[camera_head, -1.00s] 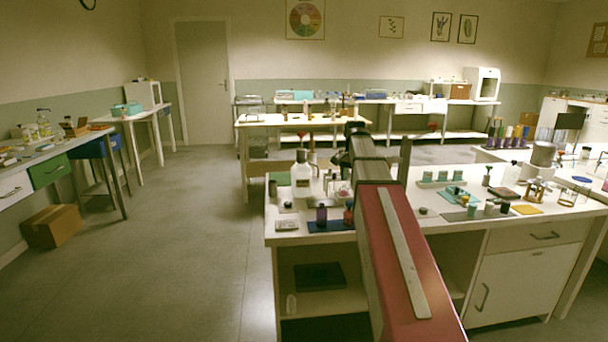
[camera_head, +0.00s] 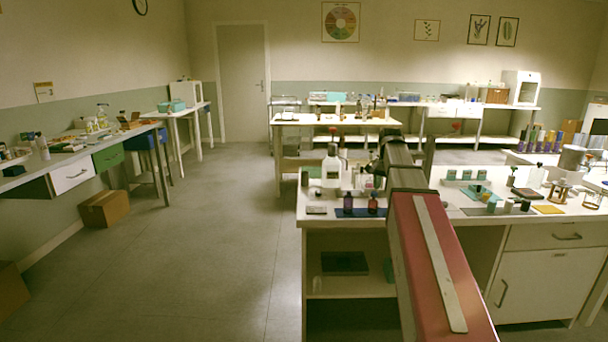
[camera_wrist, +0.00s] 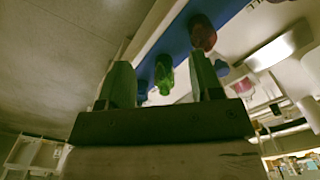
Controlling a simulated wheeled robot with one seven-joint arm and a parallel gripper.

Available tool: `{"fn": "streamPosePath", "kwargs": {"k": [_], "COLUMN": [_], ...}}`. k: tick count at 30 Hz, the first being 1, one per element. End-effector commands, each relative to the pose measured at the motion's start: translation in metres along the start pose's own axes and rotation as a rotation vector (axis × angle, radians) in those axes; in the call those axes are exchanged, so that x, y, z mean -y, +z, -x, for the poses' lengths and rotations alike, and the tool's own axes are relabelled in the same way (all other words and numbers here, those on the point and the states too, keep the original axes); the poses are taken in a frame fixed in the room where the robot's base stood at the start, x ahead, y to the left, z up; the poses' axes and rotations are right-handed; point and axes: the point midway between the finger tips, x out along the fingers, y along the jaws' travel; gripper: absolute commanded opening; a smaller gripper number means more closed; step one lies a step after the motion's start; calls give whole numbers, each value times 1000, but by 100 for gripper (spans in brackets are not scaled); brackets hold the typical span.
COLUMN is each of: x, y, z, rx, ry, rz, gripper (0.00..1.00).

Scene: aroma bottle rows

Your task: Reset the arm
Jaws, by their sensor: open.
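My gripper (camera_wrist: 163,85) is open in the wrist view, with its two dark green fingers apart. A green bottle (camera_wrist: 163,72) shows in the gap between the fingers; I cannot tell how far beyond them it is. A blue mat (camera_wrist: 178,42) with a dark red bottle (camera_wrist: 203,33) lies behind. In the head view my red arm reaches forward over the near bench, and its fingers cannot be made out. A purple bottle (camera_head: 348,203) and a red-and-blue bottle (camera_head: 373,204) stand on the blue mat (camera_head: 343,213) left of my arm.
The near bench (camera_head: 312,222) also carries a white bottle (camera_head: 332,168) to the left and several small jars and frames right of my arm. A cardboard box (camera_head: 104,208) stands on the floor at left. The floor (camera_head: 215,240) between the benches is clear.

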Motion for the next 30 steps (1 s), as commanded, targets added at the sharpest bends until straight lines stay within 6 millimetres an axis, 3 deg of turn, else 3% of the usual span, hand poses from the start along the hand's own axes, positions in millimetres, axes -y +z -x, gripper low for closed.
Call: {"fn": "streamPosePath", "kwargs": {"k": [8,14,20,30], "x": [-1,-2,-7,-29], "y": [15,32,62,138], "z": [-33,-69,-124,-233], "rx": [1,1,2,1], "ry": [1,0,1,1], "rz": [57,125,230,480], "gripper": [59,59,59,59]}}
